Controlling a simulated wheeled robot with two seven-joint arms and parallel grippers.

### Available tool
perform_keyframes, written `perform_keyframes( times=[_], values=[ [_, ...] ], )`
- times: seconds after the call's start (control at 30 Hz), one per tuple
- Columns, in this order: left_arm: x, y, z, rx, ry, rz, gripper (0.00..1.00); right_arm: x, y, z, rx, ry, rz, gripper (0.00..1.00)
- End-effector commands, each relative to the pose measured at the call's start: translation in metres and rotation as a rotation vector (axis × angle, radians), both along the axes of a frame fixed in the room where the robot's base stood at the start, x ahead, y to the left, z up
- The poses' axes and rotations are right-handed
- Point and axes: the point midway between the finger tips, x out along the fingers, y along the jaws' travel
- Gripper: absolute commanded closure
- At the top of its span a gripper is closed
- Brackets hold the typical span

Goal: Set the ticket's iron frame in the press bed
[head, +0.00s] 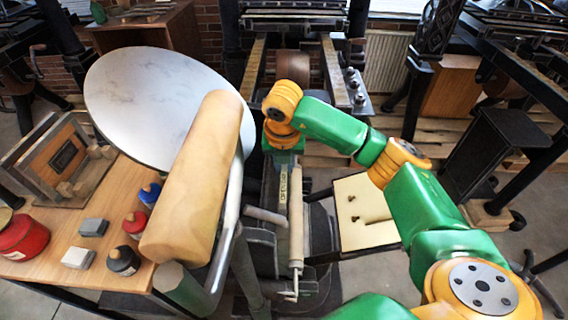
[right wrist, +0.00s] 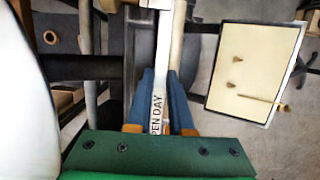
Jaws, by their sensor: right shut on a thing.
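My right gripper (head: 284,160) points down in the middle of the head view and is shut on a narrow, upright bar-like thing labelled "OPEN DAY" (head: 283,187). In the right wrist view the labelled piece (right wrist: 157,112) stands between the two blue fingers (right wrist: 161,80). It looks like the iron frame seen edge-on; its lower part is hard to separate from the dark machine parts behind it. I cannot tell whether it touches anything below. A press with wooden rails (head: 254,68) stands at the back; I cannot tell which surface is the bed. No ticket can be made out.
A pale round disc (head: 140,90) and a large tan roller (head: 200,170) fill the left middle. The wooden table (head: 50,215) carries a rack (head: 85,190), ink pots (head: 122,260) and grey blocks. A cream board (head: 366,230) with small brown pegs lies to the right.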

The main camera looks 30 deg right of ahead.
Motion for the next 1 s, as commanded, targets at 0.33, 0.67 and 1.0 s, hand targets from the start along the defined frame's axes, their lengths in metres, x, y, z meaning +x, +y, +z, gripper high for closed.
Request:
perform_keyframes(
  times=[0.33,0.67,1.0],
  values=[
    [0.0,0.0,-0.003,0.0,0.0,0.0,0.5,0.0004,0.0,-0.0021,0.0,-0.002,0.0,1.0],
    [0.0,0.0,-0.0055,0.0,0.0,0.0,0.5,0.0002,0.0001,-0.0048,0.001,-0.001,0.0,1.0],
    [0.0,0.0,-0.0055,0.0,0.0,0.0,0.5,-0.0003,0.0002,-0.0056,-0.001,0.001,0.001,0.45]
  ],
)
